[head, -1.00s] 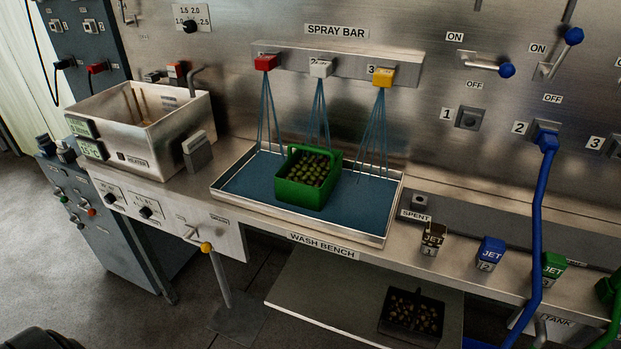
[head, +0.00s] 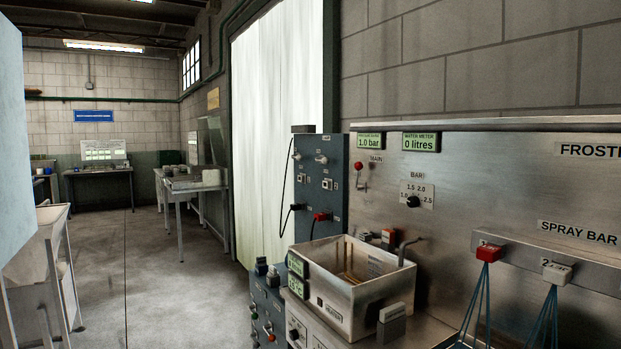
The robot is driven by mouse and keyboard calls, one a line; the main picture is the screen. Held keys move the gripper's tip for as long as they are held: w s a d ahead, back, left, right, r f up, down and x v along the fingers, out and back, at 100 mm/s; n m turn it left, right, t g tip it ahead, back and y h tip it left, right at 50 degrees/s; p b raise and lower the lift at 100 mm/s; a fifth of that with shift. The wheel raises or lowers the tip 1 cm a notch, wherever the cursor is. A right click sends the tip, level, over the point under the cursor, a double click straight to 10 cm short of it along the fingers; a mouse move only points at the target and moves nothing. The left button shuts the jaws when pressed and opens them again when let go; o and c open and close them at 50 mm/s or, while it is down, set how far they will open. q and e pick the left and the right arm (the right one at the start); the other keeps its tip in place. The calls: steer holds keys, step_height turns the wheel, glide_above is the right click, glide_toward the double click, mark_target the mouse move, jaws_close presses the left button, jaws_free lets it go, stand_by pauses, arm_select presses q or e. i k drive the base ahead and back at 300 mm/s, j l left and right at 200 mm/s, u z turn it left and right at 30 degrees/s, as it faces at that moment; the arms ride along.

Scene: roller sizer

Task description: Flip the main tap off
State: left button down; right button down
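The main tap (head: 359,172) is a small lever with a red ball knob, on the steel panel beside the label MAIN (head: 376,159). Its knob is at the upper end and the lever runs down to a mount just below. No ON or OFF mark is readable beside it. Above it, one display (head: 369,141) reads 1.0 bar, and the water meter (head: 420,142) reads 0 litres. Blue streams come down from the red nozzle (head: 488,252) and the white nozzle (head: 556,272). Neither of my grippers is in view.
A steel heater basin (head: 352,290) stands on the bench below the tap. A pressure dial (head: 413,202) is right of the tap. A dark socket cabinet (head: 318,185) with cables stands to the left. Open concrete floor (head: 170,275) lies further left, with tables behind.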

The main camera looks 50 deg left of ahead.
mark_target(358, 166)
steer(key=u, duration=1.4)
steer(key=i+j+u, duration=0.3)
steer(key=i+j, duration=0.35)
steer(key=i+j+u, duration=0.35)
steer(key=i+j, duration=0.15)
steer(key=i, duration=0.2)
